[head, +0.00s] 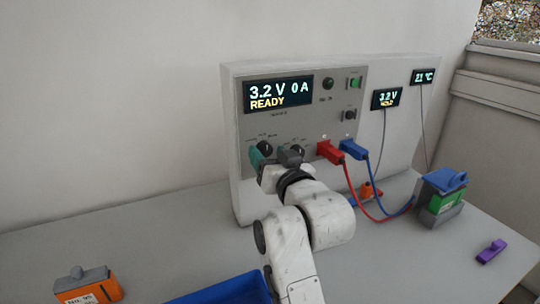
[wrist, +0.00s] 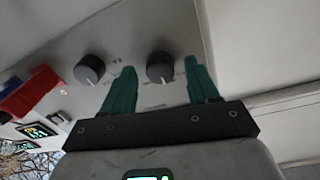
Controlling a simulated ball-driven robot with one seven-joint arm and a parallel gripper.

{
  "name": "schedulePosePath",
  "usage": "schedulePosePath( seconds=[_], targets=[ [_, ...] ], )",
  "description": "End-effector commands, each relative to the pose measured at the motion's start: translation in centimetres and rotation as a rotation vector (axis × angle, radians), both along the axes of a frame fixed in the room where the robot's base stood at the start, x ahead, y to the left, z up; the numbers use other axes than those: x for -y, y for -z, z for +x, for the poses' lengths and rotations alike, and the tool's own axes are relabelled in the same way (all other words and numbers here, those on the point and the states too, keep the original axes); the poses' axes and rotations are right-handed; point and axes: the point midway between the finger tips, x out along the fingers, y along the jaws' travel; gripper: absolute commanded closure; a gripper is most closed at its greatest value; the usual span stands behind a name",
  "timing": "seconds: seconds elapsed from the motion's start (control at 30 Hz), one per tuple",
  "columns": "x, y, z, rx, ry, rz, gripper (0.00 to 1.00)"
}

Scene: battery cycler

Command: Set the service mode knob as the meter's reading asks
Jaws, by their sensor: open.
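The cycler panel (head: 300,115) carries a large display (head: 278,93) reading "3.2 V 0 A READY". A small meter (head: 386,98) to its right reads "3.2 V" over what looks like "HOLD". Two dark round knobs sit low on the panel: a left one (head: 265,148) and a right one, partly behind my gripper (head: 268,157). Their labels are too small to read. In the wrist view, turned over, the left knob (wrist: 160,67) lies between my open teal fingers (wrist: 160,75), its white mark pointing down the picture. The other knob (wrist: 90,68) is outside the fingers. Contact cannot be told.
A red plug (head: 330,152) and a blue plug (head: 353,149) with cables stand right of the knobs. A green battery (head: 443,203) sits in a holder. An orange pack (head: 88,287), blue bin (head: 225,291) and purple piece (head: 491,251) lie on the table.

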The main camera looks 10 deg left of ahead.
Motion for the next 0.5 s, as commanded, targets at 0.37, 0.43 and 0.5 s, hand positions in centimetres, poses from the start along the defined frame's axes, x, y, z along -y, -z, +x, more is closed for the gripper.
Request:
schedulePosePath(
  seconds=[0.37, 0.43, 0.5],
  targets=[
    [-0.01, 0.00, -0.03, 0.000, 0.000, 0.000, 0.63],
    [0.00, -0.01, -0.03, 0.000, 0.000, 0.000, 0.70],
    [0.00, 0.00, -0.04, 0.000, 0.000, 0.000, 0.77]
  ],
)
